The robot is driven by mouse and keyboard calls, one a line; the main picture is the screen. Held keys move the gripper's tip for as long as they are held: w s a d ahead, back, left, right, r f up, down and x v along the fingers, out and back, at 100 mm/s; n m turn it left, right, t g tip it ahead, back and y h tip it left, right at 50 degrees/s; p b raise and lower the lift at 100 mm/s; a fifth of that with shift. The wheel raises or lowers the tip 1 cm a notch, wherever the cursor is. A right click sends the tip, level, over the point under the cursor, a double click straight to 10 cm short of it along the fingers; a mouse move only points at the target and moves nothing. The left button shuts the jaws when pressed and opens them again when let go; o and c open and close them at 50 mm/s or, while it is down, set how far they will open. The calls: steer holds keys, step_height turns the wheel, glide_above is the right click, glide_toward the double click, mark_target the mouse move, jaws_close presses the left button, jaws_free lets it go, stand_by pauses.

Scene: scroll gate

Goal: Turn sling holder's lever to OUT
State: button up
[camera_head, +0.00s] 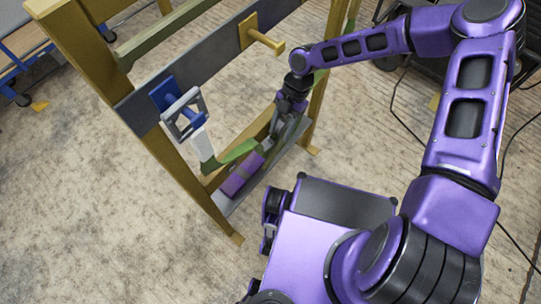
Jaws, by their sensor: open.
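A blue square mount (165,93) sits on the grey crossboard at left, with a blue shaft and a grey square frame (183,117) standing out from it. A white piece (203,146) hangs below the grey frame and meets a green curved piece (232,157). I cannot tell which part is the sling holder's lever, and no OUT marking is readable. My gripper (284,118) is open, pointing down near the right post, to the right of the blue mount and apart from it. Its fingertips are small and dark against the lower bar.
A yellow wooden frame (180,160) carries the grey crossboard (205,65). A yellow peg (265,40) juts out right of the blue mount. A purple block (241,175) lies on the lower board. Cables lie on the floor at right. Open floor (80,200) lies left.

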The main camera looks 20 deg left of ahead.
mark_target(271, 155)
steer(key=x, duration=1.2)
steer(key=shift+f+b, duration=0.1)
steer(key=shift+b, duration=0.3)
jaws_close()
stand_by(0.7)
